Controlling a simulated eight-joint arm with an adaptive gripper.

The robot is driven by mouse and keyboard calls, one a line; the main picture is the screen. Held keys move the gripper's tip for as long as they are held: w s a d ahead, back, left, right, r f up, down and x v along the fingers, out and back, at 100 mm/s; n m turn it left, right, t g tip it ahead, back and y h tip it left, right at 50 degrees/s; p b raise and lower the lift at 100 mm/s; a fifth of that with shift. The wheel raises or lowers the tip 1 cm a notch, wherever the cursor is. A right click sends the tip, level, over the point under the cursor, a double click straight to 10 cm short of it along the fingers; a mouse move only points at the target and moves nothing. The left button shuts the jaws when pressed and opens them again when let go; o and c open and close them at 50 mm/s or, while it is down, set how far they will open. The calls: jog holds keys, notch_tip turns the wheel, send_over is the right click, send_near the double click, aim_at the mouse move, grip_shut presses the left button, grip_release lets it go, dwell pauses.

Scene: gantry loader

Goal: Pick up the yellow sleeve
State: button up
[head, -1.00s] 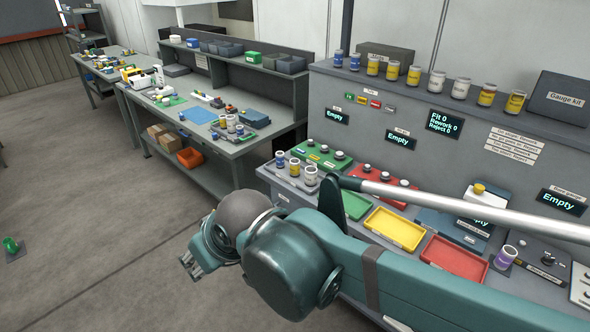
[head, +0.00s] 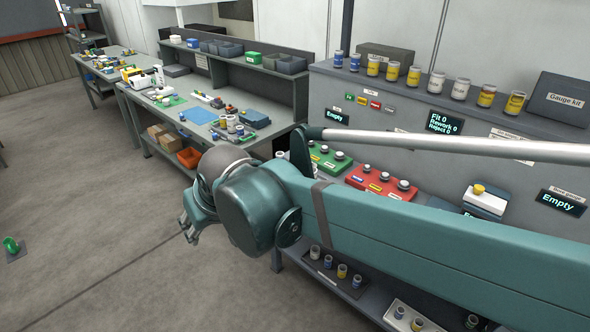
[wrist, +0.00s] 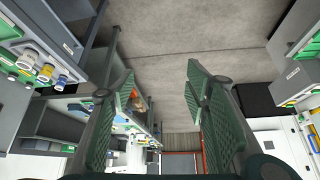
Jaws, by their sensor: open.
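Several yellow-banded sleeves (head: 392,70) stand upright in a row on the top ledge of the grey console, among blue and white ones. A small yellow one (head: 341,271) stands on the console's lower shelf. I cannot tell which is the task's yellow sleeve. My gripper (head: 187,230) is open and empty, hanging over the floor aisle left of the console, well apart from all the sleeves. In the wrist view its two fingers (wrist: 160,84) are spread with only floor and distant furniture between them. My arm hides much of the console's worktop and its coloured trays.
The grey console (head: 330,92) carries a green block (head: 322,158) and a red block (head: 380,181) with round knobs. A workbench (head: 235,148) with parts and bins stands behind my gripper. Open floor (head: 90,220) lies to the left.

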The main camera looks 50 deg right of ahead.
jog(key=w+d+f+m+g+h+p, duration=0.1)
jog(key=w+d+m, duration=0.2)
jog(key=w+d, duration=0.85)
jog(key=w+d+f+m+g+h, duration=0.1)
jog(key=w+d+m, duration=0.2)
jog(key=w+d, duration=0.85)
jog(key=w+d+f+m+g, duration=0.1)
jog(key=d+f+m, duration=0.1)
jog(key=d+f, duration=0.4)
jog(key=w+d+f+m+g+h+p, duration=0.1)
jog(key=d+f, duration=0.5)
jog(key=d, duration=1.1)
jog(key=w+d+f+m+g, duration=0.1)
jog(key=d+f+m, duration=0.2)
jog(key=d+f, duration=0.3)
jog(key=d, duration=0.5)
jog(key=shift+d+f+m+h+p, duration=0.2)
jog(key=shift+d+m+h+p, duration=0.05)
jog(key=shift+m+h+p, duration=0.1)
jog(key=shift+x, duration=1.2)
jog(key=shift+f, duration=0.15)
